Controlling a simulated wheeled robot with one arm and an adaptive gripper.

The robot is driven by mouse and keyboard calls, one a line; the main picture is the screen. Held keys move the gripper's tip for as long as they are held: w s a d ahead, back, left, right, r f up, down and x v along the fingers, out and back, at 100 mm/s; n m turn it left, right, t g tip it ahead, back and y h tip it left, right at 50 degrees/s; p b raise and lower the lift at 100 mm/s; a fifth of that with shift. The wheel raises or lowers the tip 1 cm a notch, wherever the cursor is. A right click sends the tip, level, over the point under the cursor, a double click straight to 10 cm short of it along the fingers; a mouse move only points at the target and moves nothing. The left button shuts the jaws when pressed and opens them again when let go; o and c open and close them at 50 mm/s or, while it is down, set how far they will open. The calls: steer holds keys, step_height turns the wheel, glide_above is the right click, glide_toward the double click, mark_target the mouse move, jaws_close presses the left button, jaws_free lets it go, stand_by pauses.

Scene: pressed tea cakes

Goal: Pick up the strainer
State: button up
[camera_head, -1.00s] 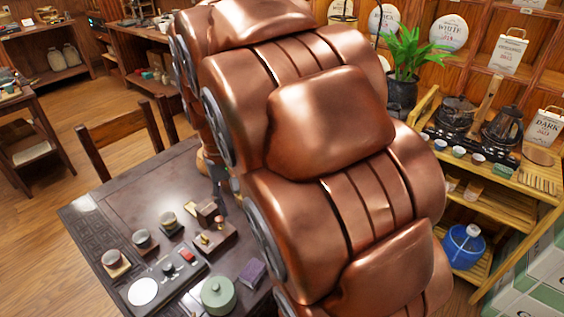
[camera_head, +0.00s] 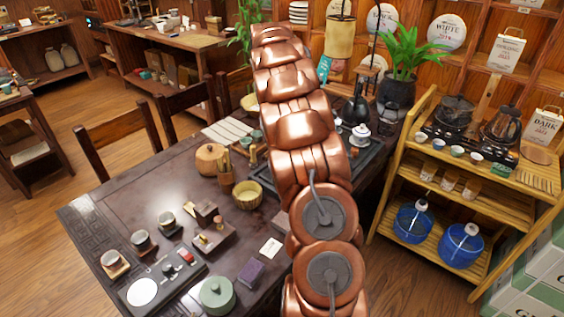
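I cannot pick out the strainer for certain. A small yellow basket-like bowl (camera_head: 248,195) stands on the dark tea table (camera_head: 133,201), left of my arm; I cannot tell whether it is a strainer. A brown cup with thin wooden tools (camera_head: 226,178) stands just left of it. My copper arm rises through the middle of the view and hides part of the table behind it. My gripper cannot be made out, so its state and any contact are hidden.
A round wooden pot (camera_head: 210,159), a green lidded pot (camera_head: 217,294), a purple box (camera_head: 250,272) and a scale (camera_head: 150,289) stand on the table. A white teapot (camera_head: 360,134) is right of my arm. A wooden shelf (camera_head: 430,188) stands at right, chairs behind the table.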

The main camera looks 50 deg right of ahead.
steer(key=shift+m, duration=0.3)
steer(key=d+f, duration=0.1)
steer(key=d, duration=0.2)
steer(key=d+f, duration=0.1)
steer(key=d, duration=0.1)
steer(key=shift+w+d+f, duration=0.25)
steer(key=shift+w+f, duration=0.05)
steer(key=shift+f, duration=0.05)
steer(key=shift+d+f+t, duration=0.3)
steer(key=shift+d+f, duration=0.05)
steer(key=shift+d, duration=0.15)
steer(key=shift+f+p, duration=1.65)
steer(key=shift+f, duration=2.2)
jaws_close()
